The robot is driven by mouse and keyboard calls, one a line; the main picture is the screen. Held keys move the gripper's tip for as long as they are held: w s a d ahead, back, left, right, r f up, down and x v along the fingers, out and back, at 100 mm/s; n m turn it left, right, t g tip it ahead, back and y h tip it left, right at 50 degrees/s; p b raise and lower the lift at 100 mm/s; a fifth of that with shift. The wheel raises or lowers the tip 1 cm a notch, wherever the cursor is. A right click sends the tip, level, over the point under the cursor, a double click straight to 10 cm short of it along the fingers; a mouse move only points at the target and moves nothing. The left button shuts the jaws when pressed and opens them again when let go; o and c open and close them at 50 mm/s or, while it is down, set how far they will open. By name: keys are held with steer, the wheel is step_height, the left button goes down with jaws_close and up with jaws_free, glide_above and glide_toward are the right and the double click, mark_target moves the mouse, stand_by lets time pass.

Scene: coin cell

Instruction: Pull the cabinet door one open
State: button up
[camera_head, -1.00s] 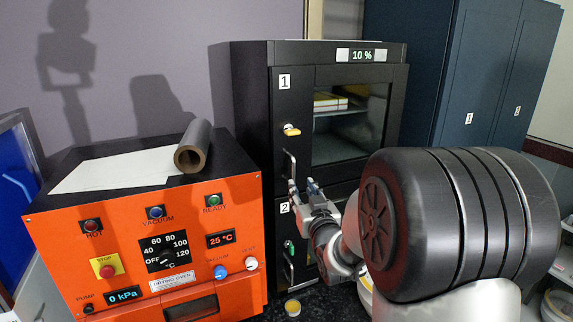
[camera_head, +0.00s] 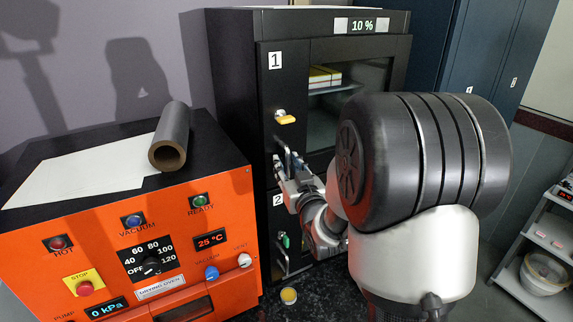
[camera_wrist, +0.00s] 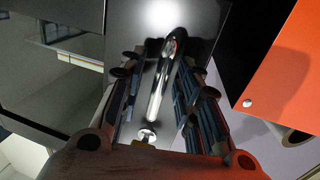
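Door one (camera_head: 319,99) of the black cabinet is the upper door, with a "1" label, a dark window and a yellow lock knob (camera_head: 286,118). It looks closed. Its upright metal bar handle (camera_head: 288,158) is below the knob and partly hidden by my fingers. My gripper (camera_head: 283,172) is at this handle in the head view. In the wrist view, the shiny handle (camera_wrist: 158,88) runs between the fingers of my gripper (camera_wrist: 165,72). The fingers stand apart, one on each side, with visible gaps to the bar.
Door two, with a green knob (camera_head: 285,240), lies below. An orange drying oven (camera_head: 130,250) stands close on the left, with a dark roll (camera_head: 172,135) on top. A small yellow-topped container (camera_head: 289,296) sits on the dark counter. A shelf cart (camera_head: 540,265) stands right.

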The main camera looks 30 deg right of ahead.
steer(key=shift+c, duration=0.3)
jaws_close()
stand_by(0.4)
